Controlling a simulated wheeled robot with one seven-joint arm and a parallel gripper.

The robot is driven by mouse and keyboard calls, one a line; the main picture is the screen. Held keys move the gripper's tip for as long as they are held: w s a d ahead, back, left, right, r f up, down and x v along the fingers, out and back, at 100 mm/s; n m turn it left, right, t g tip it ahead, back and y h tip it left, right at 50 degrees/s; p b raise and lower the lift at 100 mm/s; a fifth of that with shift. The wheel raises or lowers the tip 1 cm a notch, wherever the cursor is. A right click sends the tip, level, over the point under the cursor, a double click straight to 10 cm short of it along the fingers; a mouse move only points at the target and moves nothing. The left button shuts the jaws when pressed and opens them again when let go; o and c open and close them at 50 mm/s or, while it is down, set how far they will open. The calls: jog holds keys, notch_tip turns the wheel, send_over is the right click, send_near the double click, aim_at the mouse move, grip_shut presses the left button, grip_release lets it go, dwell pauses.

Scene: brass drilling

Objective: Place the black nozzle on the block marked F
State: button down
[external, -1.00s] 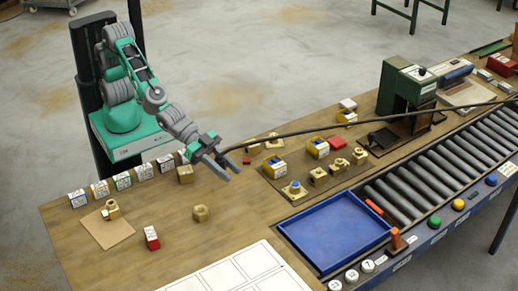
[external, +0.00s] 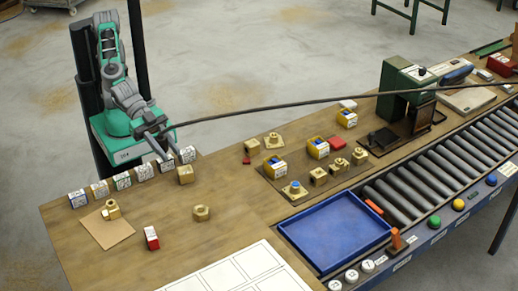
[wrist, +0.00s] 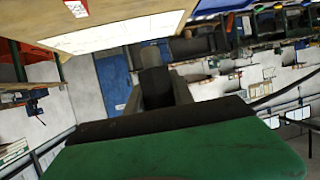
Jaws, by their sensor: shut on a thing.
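My gripper (external: 167,151) is at the table's far left edge, above and beside the right end of a row of small lettered blocks (external: 122,181). It is shut on the black nozzle, a dark piece (wrist: 152,57) between the fingers in the wrist view. A long black hose (external: 290,106) runs from the gripper to the right over the table. The blocks are white-faced with coloured edges. Their letters are too small to read, so I cannot tell which is F. The rightmost block (external: 187,154) is close to my fingertips. Whether the nozzle touches a block is unclear.
A brass block (external: 185,175) stands just in front of the row's right end. A brass nut (external: 201,213), a red box (external: 151,238) and a brown mat (external: 105,235) are nearer. A drill press (external: 405,95), blue tray (external: 335,231) and rollers (external: 440,165) are right.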

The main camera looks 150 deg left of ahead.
aim_at(192, 172)
jog(key=s+a+f+n+g+y, duration=0.2)
jog(key=s+a+f+n+y, duration=0.3)
jog(key=s+a, duration=0.4)
jog(key=shift+m, duration=0.4)
jog(key=f, duration=0.3)
jog(key=w+a+f, duration=0.1)
jog(key=f, duration=0.5)
jog(key=shift+w+a, duration=0.2)
jog(key=shift+w, duration=0.05)
jog(key=shift+f, duration=0.1)
jog(key=shift+f, duration=0.15)
jog(key=c, duration=1.1)
grip_release()
